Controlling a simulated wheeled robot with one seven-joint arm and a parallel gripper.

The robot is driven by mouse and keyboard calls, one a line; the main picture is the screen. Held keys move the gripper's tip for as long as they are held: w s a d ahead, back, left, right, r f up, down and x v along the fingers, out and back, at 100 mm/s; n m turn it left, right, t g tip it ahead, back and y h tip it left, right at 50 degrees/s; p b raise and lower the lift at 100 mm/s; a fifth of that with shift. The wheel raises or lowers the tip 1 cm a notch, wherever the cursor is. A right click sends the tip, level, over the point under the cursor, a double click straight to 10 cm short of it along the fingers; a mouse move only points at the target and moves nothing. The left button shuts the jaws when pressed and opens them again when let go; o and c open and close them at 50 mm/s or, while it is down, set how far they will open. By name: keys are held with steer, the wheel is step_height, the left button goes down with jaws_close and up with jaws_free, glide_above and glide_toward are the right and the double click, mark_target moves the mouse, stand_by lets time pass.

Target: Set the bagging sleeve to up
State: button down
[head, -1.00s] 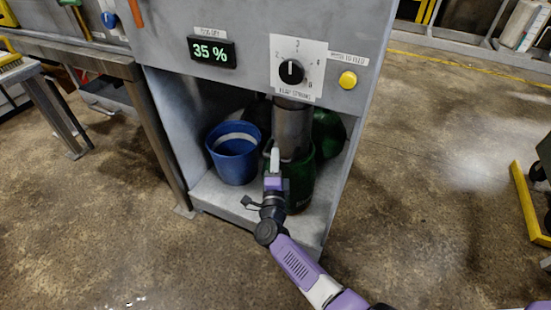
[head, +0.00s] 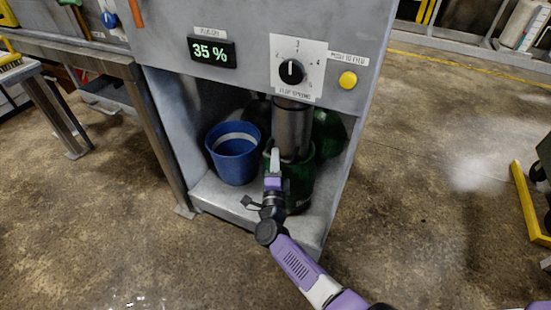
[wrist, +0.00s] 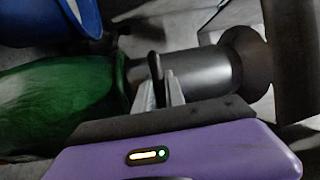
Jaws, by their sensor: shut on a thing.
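The bagging sleeve (head: 291,132) is a grey metal cylinder hanging under the dial panel in the machine's open bay. Its lower end meets the dark green bag or bin (head: 300,185) below. My gripper (head: 274,154) is at the sleeve's lower left side. In the wrist view the sleeve (wrist: 205,72) runs sideways from the green thing (wrist: 60,105) to a flared dark collar (wrist: 246,55). There my gripper (wrist: 160,92) is shut on a small dark tab (wrist: 155,68) beside the sleeve. Part of the tab is hidden by the fingers.
A blue bucket (head: 235,155) stands left of the green thing inside the bay. Above are a display (head: 212,52) reading 35 %, a black dial (head: 291,71) and a yellow button (head: 348,80). A metal table (head: 90,62) stands left.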

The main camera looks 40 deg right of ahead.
steer(key=shift+r, duration=0.1)
step_height(320, 180, up, 15)
steer(key=p, duration=1.3)
steer(key=c, duration=1.4)
jaws_free()
steer(key=shift+f, duration=0.25)
steer(key=p+v, duration=0.1)
steer(key=v, duration=0.6)
steer(key=shift+s+a, duration=0.25)
steer(key=shift+a, duration=0.1)
